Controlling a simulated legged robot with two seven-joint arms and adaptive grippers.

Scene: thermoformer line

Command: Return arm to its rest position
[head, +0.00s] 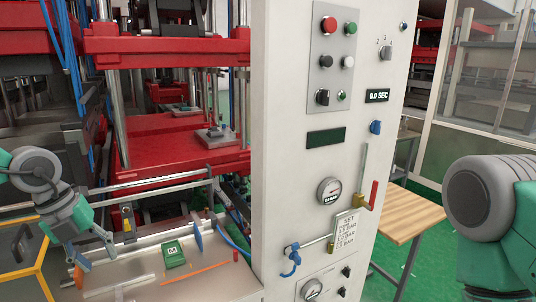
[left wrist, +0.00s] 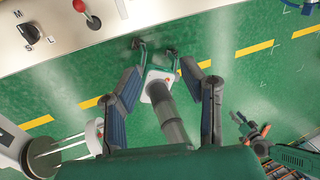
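My left arm (head: 42,180) comes in from the left in the head view and bends downward. In the left wrist view, the two fingers of the left gripper (left wrist: 162,72) stand apart. A grey post with a white square end shows between them, and I cannot tell what it belongs to; no grip on it is visible. My right arm (head: 482,200) shows only as a grey and green link at the right edge of the head view. Its gripper is outside that view.
A white control cabinet (head: 290,110) with buttons and gauges stands in the middle. The red press (head: 165,145) is behind the metal bench (head: 215,279), which holds a green box (head: 174,254) and orange strips. A wooden table (head: 411,212) stands right of the cabinet.

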